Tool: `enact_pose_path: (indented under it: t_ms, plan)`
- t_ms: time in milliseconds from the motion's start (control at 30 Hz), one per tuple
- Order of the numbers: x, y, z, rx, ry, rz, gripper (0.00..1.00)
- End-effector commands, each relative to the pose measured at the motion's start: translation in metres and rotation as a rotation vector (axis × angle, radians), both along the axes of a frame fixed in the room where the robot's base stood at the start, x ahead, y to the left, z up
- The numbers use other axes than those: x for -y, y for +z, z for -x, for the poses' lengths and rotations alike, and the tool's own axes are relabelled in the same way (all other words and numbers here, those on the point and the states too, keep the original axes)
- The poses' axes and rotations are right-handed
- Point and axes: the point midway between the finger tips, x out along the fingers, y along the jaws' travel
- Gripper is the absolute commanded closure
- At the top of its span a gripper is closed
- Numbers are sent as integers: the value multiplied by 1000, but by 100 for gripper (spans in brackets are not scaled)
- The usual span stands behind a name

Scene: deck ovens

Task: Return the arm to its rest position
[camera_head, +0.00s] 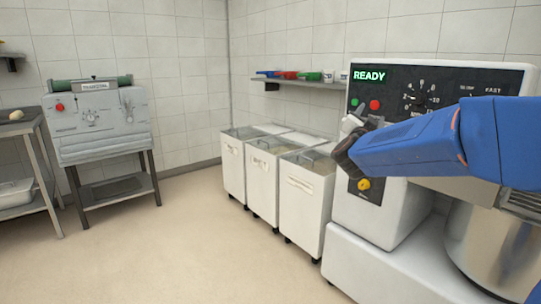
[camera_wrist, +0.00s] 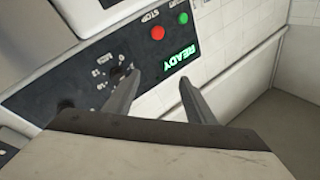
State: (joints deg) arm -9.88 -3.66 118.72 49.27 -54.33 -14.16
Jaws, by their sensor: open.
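My arm is the blue link reaching in from the right edge of the head view, raised in front of the mixer (camera_head: 350,215). My gripper (camera_wrist: 160,77) is open, with its two grey fingers apart and nothing between them in the wrist view. Its fingers point at the mixer's dark control panel (camera_wrist: 95,65), which has a green READY display (camera_wrist: 179,58), a red button (camera_wrist: 157,33) and a green button (camera_wrist: 183,18). In the head view the arm covers the lower part of the panel. I cannot tell the exact gap between the fingers and the panel.
The mixer's steel bowl (camera_head: 490,245) stands below my arm. White wheeled bins (camera_head: 305,205) stand left of the mixer, under a wall shelf (camera_head: 305,83). A grey machine (camera_head: 103,125) on a stand and a steel table (camera_head: 20,128) are further left. The middle floor is clear.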

Motion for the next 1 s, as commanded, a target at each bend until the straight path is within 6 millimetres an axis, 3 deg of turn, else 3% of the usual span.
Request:
enact_pose_path:
  t_ms: [233, 467, 733, 1000]
  plan:
    - [-42, -23, 44, -204, 296, 40, 50]
    - [-75, -77, 113, -454, 513, 89, 50]
    - [-88, -164, 225, -809, 672, 145, 50]
    - [-67, -253, 358, -1198, 714, 174, 50]
